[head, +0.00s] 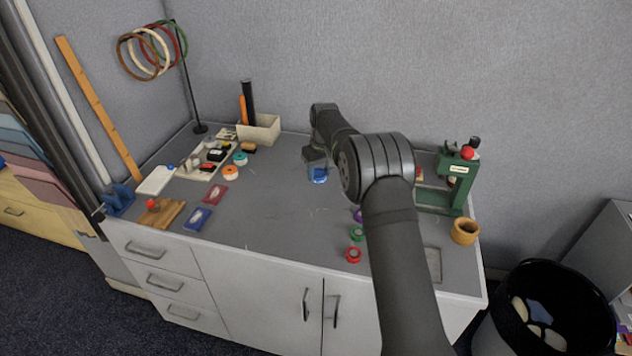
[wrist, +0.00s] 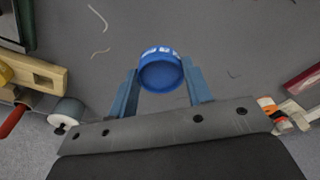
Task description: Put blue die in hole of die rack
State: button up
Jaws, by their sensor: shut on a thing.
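The blue die (head: 320,175) is a short round piece with pale marks on its rim. In the wrist view the die (wrist: 160,72) sits between the two blue fingers of my gripper (wrist: 161,80), which is shut on it. In the head view my gripper (head: 317,165) is over the middle of the grey tabletop. How high the die is above the top is hard to tell. I cannot make out the die rack for sure; my arm covers part of the table's right side.
Purple, green (head: 357,234) and red (head: 353,255) round pieces lie near the front edge, beside my arm. A green press (head: 440,190) and a wooden cup (head: 465,231) stand at the right. Small tools and cases crowd the left. The centre is mostly clear.

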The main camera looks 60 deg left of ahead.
aim_at(317, 174)
jog(key=shift+s+a+f, duration=0.3)
jog(key=shift+a+f, duration=0.05)
jog(key=shift+f, duration=1.85)
jog(key=shift+f, duration=0.2)
jog(key=o, duration=1.2)
jog(key=shift+r, duration=0.1)
jog(key=r, duration=0.4)
jog(key=d+r, duration=0.1)
jog(key=r, duration=0.7)
jog(key=shift+d, duration=0.25)
jog(key=shift+o, duration=0.4)
